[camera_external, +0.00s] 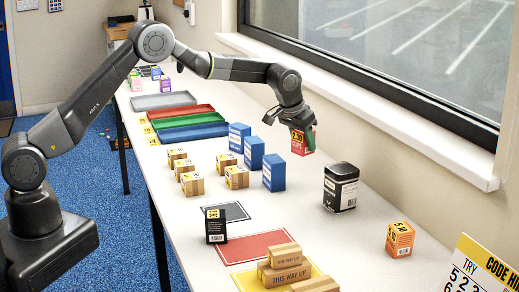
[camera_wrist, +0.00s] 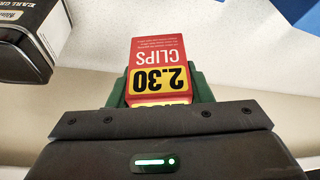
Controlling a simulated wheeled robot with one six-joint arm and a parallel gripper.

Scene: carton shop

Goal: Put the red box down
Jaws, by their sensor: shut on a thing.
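The red box (camera_external: 301,142), marked "CLIPS" with a yellow "2.30" label, is held in my gripper (camera_external: 300,124) above the white table, near the window side. The wrist view also shows the red box (camera_wrist: 158,55) between the green finger pads of my gripper (camera_wrist: 158,92). The box is clear of the table in the external view. A red mat (camera_external: 250,247) lies flat on the table, towards the front, with a yellow mat (camera_external: 245,280) beside it and a dark grey mat (camera_external: 236,210) behind it.
A black canister (camera_external: 341,187) stands right of the held box; it also shows in the wrist view (camera_wrist: 35,40). Blue boxes (camera_external: 273,172), small cartons (camera_external: 192,184), a black box (camera_external: 215,225), an orange box (camera_external: 400,239) and wooden blocks (camera_external: 285,256) stand around. Coloured trays (camera_external: 184,112) lie farther back.

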